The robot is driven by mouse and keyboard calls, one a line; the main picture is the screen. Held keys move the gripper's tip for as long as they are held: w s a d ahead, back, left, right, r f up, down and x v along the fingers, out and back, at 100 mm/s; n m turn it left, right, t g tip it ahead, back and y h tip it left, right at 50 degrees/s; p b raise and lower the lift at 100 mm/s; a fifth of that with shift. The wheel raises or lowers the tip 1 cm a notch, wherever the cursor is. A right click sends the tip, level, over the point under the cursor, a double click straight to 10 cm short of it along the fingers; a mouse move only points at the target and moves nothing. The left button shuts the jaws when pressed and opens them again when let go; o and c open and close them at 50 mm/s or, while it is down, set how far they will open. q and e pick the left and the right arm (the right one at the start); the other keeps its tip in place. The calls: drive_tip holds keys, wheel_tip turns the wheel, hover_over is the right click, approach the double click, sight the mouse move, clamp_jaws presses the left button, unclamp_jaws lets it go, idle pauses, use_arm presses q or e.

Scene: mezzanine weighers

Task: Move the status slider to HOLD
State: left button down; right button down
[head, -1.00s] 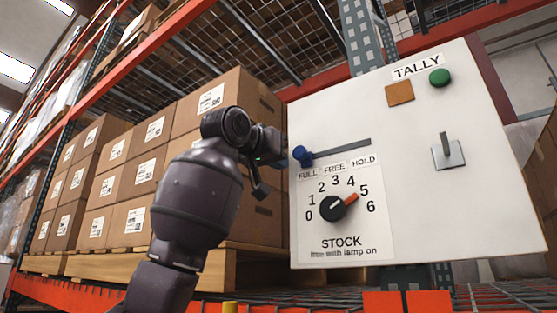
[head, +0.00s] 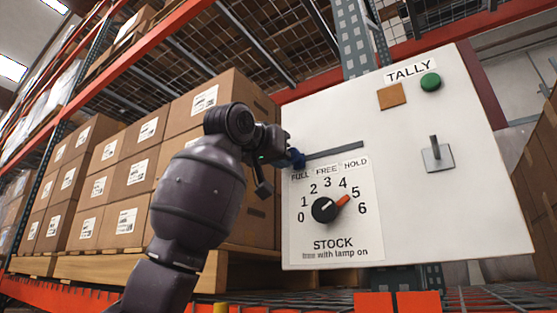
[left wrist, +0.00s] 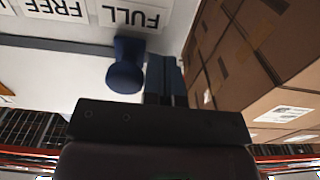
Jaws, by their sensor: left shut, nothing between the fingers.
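The status slider's blue knob (head: 297,158) is at the left end of its grey slot (head: 335,150), above the FULL label (head: 300,175). The HOLD label (head: 355,162) is at the right end, past FREE. My left gripper (head: 285,147) is shut and empty, at the knob's left side. In the left wrist view, the blue knob (left wrist: 126,65) stands right beside the shut fingers (left wrist: 165,80), and I cannot tell whether they touch it. My right gripper is not in view.
The white TALLY panel (head: 310,225) also carries a black dial (head: 324,209) with a red pointer, a green button (head: 430,82), an orange-brown square (head: 391,96) and a metal lever (head: 436,152). Stacked cartons (head: 120,175) stand to the left, close behind my arm.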

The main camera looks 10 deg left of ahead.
sight(333, 152)
use_arm(q)
drive_tip(key=shift+s+d, duration=0.15)
drive_tip(key=shift+d, duration=0.25)
drive_tip(key=shift+s+d, duration=0.2)
drive_tip(key=shift+d, duration=0.2)
drive_tip(key=shift+s+d+b, duration=0.2)
drive_tip(key=shift+s+d, duration=0.15)
drive_tip(key=shift+d, duration=0.6)
drive_tip(key=shift+s+d+b, duration=0.15)
drive_tip(key=shift+s+d, duration=0.15)
drive_tip(key=shift+d, duration=0.6)
drive_tip(key=shift+s+d, duration=0.2)
drive_tip(key=shift+d, duration=0.35)
drive_tip(key=shift+s+d, duration=0.15)
drive_tip(key=shift+d, duration=0.25)
drive_tip(key=shift+s+d, duration=0.3)
drive_tip(key=shift+d, duration=0.55)
drive_tip(key=shift+s+d, duration=0.3)
drive_tip(key=shift+d, duration=0.5)
drive_tip(key=shift+w+a, duration=0.1)
drive_tip(key=shift+a, duration=0.1)
drive_tip(key=shift+w+a, duration=0.15)
drive_tip(key=shift+a, duration=0.35)
